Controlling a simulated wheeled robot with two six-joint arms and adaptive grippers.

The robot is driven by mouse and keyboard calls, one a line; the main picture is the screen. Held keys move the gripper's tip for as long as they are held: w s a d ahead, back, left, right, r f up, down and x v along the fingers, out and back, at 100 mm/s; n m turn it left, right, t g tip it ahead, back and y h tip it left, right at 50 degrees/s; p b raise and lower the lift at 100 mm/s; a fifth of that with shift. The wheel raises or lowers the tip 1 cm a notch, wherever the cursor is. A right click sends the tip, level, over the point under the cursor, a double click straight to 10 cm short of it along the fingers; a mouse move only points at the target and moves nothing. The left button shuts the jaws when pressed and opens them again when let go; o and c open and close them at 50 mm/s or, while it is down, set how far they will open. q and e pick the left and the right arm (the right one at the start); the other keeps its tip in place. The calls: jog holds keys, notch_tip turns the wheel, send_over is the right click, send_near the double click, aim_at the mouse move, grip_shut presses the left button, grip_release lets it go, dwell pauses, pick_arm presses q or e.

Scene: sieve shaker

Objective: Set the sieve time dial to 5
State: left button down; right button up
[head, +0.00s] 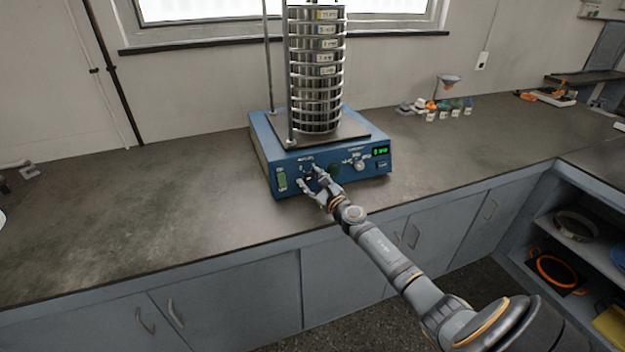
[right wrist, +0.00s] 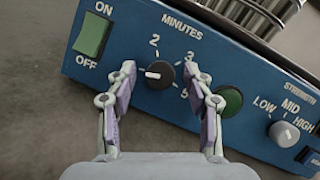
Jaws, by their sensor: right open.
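The blue sieve shaker (head: 335,180) stands on the counter with a tall stack of sieves (head: 318,75) on top. Its black time dial (right wrist: 160,75) sits under the word MINUTES, with 2 above it and other numbers to its right, the lower one looking like 5. The white mark on the dial points left in the right wrist view, away from the visible numbers. My right gripper (head: 311,178) is open at the shaker's front. In the right wrist view its fingers (right wrist: 160,69) stand either side of the dial, with gaps visible. My left gripper is not in view.
A green ON/OFF switch (right wrist: 93,35) is left of the dial. A round green button (right wrist: 229,101) is close beside the right finger. The strength knob (right wrist: 284,133) is further right. The counter (head: 140,215) left of the shaker is clear.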

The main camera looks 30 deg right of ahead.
jog(key=shift+c, duration=0.7)
grip_shut()
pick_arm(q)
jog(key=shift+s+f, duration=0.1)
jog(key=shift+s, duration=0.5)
